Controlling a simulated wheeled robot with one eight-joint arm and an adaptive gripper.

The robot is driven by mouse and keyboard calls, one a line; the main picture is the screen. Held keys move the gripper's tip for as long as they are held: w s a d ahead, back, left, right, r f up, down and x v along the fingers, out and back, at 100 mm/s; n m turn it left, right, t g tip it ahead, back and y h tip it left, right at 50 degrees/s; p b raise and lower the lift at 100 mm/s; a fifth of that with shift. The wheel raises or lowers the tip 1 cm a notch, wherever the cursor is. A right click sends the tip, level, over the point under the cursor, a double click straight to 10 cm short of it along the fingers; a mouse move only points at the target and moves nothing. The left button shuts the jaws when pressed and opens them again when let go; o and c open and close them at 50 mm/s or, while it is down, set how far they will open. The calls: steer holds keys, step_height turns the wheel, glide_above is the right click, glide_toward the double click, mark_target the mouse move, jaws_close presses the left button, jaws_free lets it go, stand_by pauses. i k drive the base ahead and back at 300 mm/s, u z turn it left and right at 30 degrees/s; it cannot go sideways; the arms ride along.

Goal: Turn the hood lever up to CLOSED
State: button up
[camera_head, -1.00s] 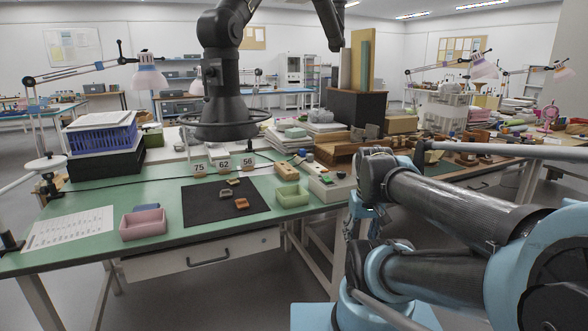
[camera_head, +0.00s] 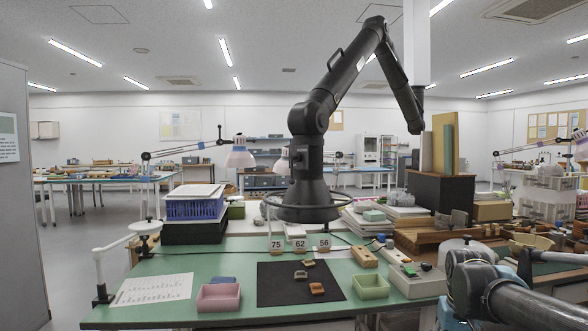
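My gripper's fingers are not in view.
The green bench (camera_head: 150,265) holds a pink tray (camera_head: 218,297), a black mat (camera_head: 275,270) with several sherds, a green tray (camera_head: 370,287) and number cards (camera_head: 300,246). A lamp (camera_head: 240,153) and blue crate (camera_head: 194,208) stand left of the hood. Boxes and boards crowd the right.

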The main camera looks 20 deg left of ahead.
mark_target(296, 157)
steer(key=u, duration=2)
steer(key=k, duration=0.7)
steer(key=z, duration=0.65)
